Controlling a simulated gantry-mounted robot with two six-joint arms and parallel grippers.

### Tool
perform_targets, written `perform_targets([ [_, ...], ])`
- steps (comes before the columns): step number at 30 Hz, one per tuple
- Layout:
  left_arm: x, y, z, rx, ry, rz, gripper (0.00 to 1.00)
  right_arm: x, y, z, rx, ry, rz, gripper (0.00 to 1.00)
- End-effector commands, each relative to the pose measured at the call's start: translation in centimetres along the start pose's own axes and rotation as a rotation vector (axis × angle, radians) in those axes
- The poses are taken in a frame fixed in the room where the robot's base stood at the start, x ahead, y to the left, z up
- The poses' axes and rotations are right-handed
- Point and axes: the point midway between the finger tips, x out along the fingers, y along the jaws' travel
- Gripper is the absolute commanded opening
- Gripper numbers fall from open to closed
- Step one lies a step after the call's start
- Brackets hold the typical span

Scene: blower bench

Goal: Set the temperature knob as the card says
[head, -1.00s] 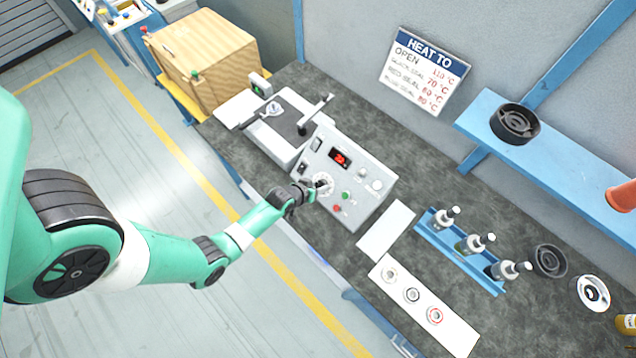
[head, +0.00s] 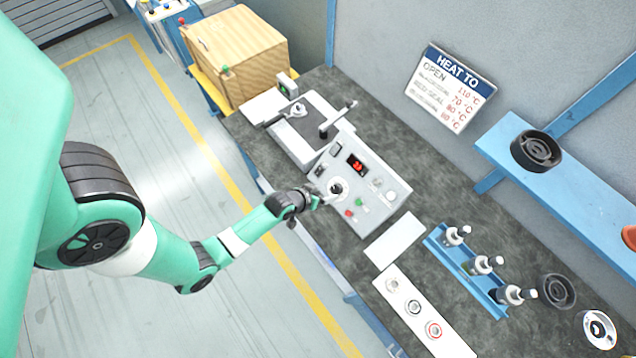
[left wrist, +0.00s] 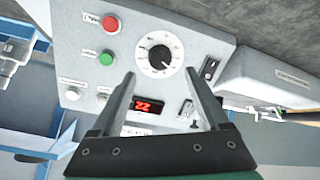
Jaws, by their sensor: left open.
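The temperature knob (head: 336,187) is a black dial on a white scale ring on the sloped front of the grey control box (head: 370,205). In the left wrist view the knob (left wrist: 159,56) lies just beyond and between the fingertips. My left gripper (head: 316,199) is open and empty, its fingertips apart from the knob; it also shows in the left wrist view (left wrist: 160,74). The card (head: 450,88) on the wall reads HEAT TO, with OPEN at 110 °C and lower seal lines too small to read surely. My right gripper is out of view.
A red display (head: 357,165), a green button (left wrist: 106,59) and a red button (left wrist: 111,24) sit near the knob. A blue rack (head: 465,270) of bottles and a white strip (head: 422,318) with rings lie to the right. A wooden box (head: 235,55) stands behind left.

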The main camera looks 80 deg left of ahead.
Motion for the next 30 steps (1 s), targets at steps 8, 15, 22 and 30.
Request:
perform_targets([
  [8,-4.6,0.0,0.0,0.000,0.000,0.000,0.78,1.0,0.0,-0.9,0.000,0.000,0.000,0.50],
  [15,-4.8,0.0,0.0,0.000,-0.001,0.000,0.78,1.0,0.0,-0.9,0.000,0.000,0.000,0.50],
  [22,-4.8,0.0,0.0,0.000,0.000,0.000,0.78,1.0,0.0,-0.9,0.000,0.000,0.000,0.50],
  [30,-5.3,2.0,-1.7,0.028,0.015,0.034,0.78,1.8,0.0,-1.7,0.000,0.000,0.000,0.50],
])
